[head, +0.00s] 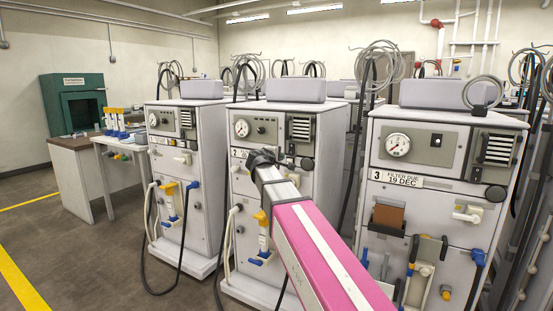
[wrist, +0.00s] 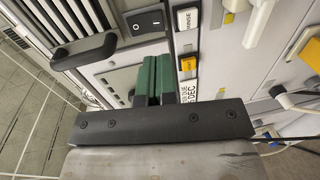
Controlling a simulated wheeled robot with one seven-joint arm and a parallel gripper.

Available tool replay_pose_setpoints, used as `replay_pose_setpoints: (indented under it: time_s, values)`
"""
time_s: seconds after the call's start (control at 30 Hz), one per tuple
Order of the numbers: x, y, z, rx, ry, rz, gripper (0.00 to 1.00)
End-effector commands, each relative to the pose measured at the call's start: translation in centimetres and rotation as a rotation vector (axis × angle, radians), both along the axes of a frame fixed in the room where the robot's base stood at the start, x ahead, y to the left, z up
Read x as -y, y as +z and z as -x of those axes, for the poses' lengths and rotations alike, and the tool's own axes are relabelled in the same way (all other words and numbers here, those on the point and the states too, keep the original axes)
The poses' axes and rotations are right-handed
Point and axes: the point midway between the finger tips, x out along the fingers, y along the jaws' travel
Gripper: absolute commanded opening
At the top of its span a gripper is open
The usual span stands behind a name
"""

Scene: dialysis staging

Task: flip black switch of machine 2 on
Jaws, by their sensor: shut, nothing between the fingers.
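The middle machine (head: 287,112), taken as machine 2, stands between two similar machines; its number plate is partly hidden and hard to read. In the wrist view my gripper's green fingers (wrist: 156,62) are shut and empty, just below the switch in the picture, with no clear contact.
The right machine (head: 448,122) bears a number 3 plate. The left machine (head: 187,115) stands beside the middle one. Hoses hang between machines.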

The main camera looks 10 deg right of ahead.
Motion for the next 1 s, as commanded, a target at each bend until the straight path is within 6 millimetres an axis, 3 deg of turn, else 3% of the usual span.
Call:
replay_pose_setpoints:
  time_s: [0.2,0.43,1.0]
  values:
    - [2.4,-0.6,-3.7,-0.001,-0.001,0.0,0.0]
    - [4.3,-1.0,-6.2,-0.001,0.001,-0.001,0.0]
    - [5.1,-1.3,-7.1,-0.001,0.001,-0.001,0.0]
